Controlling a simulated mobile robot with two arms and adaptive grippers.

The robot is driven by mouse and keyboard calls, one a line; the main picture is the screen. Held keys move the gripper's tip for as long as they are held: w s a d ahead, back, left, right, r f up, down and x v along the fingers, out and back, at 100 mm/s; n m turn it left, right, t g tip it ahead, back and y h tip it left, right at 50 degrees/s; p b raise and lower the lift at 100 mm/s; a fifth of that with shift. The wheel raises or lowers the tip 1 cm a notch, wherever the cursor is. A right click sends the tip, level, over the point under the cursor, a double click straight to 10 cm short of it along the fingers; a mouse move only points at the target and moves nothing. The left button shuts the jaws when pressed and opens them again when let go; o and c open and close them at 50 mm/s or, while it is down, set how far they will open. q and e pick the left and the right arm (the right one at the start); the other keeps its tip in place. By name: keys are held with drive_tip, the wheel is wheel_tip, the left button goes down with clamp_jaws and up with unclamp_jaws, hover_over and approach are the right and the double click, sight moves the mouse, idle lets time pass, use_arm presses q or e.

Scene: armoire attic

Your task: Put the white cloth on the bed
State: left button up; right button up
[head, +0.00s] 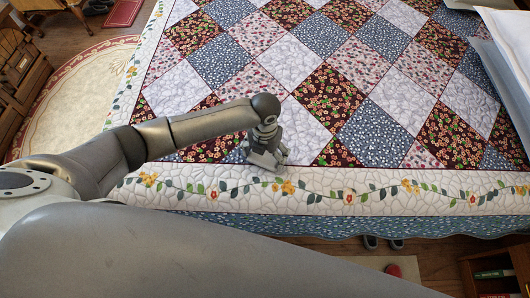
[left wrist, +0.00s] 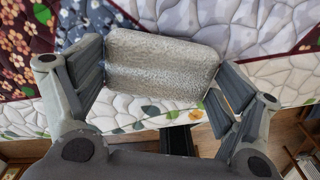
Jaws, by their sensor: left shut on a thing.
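The white cloth (left wrist: 160,62) looks like a folded, greyish-white, rough-textured pad in the left wrist view. My left gripper (head: 265,157) is shut on it, with one finger pad at each side of the cloth. The bed (head: 330,195) fills most of the head view, with a patchwork quilt and a white floral border. My left gripper is over the bed's near edge, by the border. In the head view the cloth is hidden by the gripper. I cannot tell whether the cloth touches the quilt. My right gripper is not in view.
White pillows (head: 508,45) lie at the bed's right end. A round cream rug (head: 75,95), a wooden cabinet (head: 22,75) and a chair (head: 55,10) are at the left. A low bookshelf (head: 497,270) stands at the bottom right. The quilt's middle is clear.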

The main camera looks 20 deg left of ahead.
sight(265, 156)
use_arm(q)
drive_tip(key=o, duration=0.8)
drive_tip(key=shift+f, duration=0.1)
drive_tip(key=shift+r, duration=0.25)
wheel_tip(265, 156, up, 12)
drive_tip(key=shift+f, duration=0.1)
idle(0.4)
